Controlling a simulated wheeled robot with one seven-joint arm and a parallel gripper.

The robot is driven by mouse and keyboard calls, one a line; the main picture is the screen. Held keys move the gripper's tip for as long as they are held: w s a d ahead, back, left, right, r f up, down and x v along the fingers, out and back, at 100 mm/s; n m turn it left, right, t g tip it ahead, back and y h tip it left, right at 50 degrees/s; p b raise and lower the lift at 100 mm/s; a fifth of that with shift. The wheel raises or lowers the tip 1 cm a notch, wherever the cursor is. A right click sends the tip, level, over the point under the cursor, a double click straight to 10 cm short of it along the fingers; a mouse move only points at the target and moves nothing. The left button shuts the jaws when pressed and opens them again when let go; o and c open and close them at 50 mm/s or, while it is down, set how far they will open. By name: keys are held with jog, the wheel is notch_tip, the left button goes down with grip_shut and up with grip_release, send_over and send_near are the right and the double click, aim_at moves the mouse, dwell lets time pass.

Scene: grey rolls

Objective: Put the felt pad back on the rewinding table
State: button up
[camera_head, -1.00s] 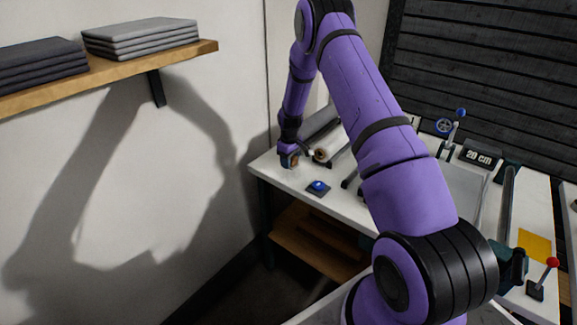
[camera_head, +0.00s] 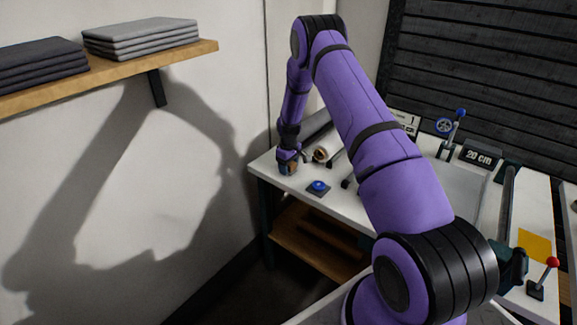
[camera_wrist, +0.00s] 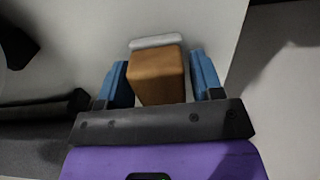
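The felt pad, a brown block (camera_wrist: 158,75) with a pale layer (camera_wrist: 157,41) at its far end, sits between the blue fingers of my gripper (camera_wrist: 161,80) in the wrist view. In the head view my gripper (camera_head: 288,168) is low at the left end of the white rewinding table (camera_head: 286,184), left of a roll. The pad is mostly hidden there by the gripper. I cannot tell whether its pale face touches the table top.
A blue button (camera_head: 318,187) is on the table nearer the front. Further right are a crank (camera_head: 446,126), a "20 CM" display (camera_head: 479,157), a yellow sheet (camera_head: 535,246) and a red-knobbed lever (camera_head: 545,278). A shelf (camera_head: 150,64) holds folded stacks.

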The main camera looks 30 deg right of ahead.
jog(key=shift+o, duration=0.7)
jog(key=s+a+r, duration=0.2)
jog(key=r, duration=0.8)
jog(key=s+a+r+m+t, duration=0.1)
jog(key=s+a+r, duration=0.1)
jog(key=r, duration=0.9)
jog(key=s+a+r, duration=0.2)
jog(key=r, duration=0.8)
jog(key=s+a+r+m+t, duration=0.1)
jog(key=s+a+r, duration=0.2)
jog(key=s+r, duration=0.25)
jog(key=s+a+r+t, duration=0.1)
jog(key=s+a+r, duration=0.2)
jog(key=s+r, duration=0.3)
jog(key=s+a+r, duration=0.2)
jog(key=s, duration=0.7)
jog(key=s+a+r+m+t, duration=0.1)
jog(key=s+a+r, duration=0.1)
jog(key=s, duration=0.7)
jog(key=s+a+r+m+t, duration=0.1)
jog(key=s+a+r, duration=0.1)
jog(key=s, duration=0.7)
jog(key=shift+s+a+r, duration=0.15)
jog(key=shift+s+a, duration=0.05)
jog(key=shift+s, duration=0.05)
